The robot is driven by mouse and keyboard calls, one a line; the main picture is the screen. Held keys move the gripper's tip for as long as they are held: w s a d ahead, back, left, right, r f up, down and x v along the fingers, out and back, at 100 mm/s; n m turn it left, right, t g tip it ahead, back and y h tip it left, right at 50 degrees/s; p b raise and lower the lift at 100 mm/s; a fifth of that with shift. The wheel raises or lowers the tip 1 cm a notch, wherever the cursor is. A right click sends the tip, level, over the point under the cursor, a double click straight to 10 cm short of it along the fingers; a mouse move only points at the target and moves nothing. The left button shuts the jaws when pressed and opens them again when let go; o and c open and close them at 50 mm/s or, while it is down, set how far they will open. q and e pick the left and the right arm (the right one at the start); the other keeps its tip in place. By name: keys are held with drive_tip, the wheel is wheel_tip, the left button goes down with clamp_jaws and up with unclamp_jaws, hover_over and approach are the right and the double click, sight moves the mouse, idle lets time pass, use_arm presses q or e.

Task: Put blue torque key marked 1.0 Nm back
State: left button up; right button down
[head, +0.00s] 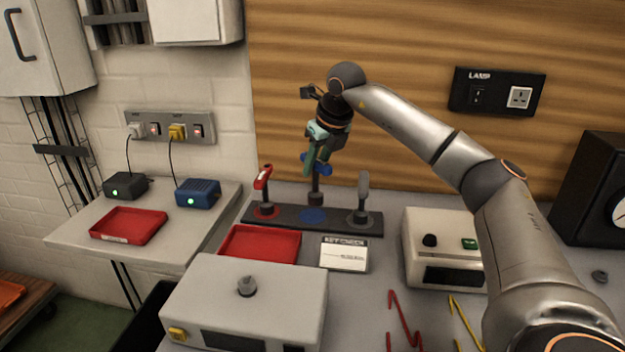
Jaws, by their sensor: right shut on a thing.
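My right gripper (316,160) reaches in from the right and is shut on the blue torque key (327,169). The key is upright, its dark shaft pointing down, over the blue spot (312,215) in the middle of the dark key rack (286,221). I cannot tell whether its lower end touches the rack. The gripper fingers hide part of the blue handle, and no 1.0 Nm marking is readable. A red key (263,178) stands at the rack's left and a grey key (363,190) at its right. My left gripper is not in view.
A key check card (344,255) and a red tray (262,243) lie in front of the rack. A grey box with a knob (246,310) stands nearer, and a cream device (420,235) stands right. Red and yellow hooks (405,322) lie at front right.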

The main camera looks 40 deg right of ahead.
sight(314, 177)
drive_tip(key=shift+w+f, duration=0.45)
drive_tip(key=shift+f, duration=0.1)
drive_tip(key=shift+w+d+f, duration=0.1)
drive_tip(key=shift+w+f, duration=0.1)
drive_tip(key=shift+f, duration=1.45)
drive_tip(key=shift+f, duration=0.1)
drive_tip(key=c, duration=0.6)
unclamp_jaws()
drive_tip(key=shift+f, duration=0.1)
drive_tip(key=shift+c, duration=0.2)
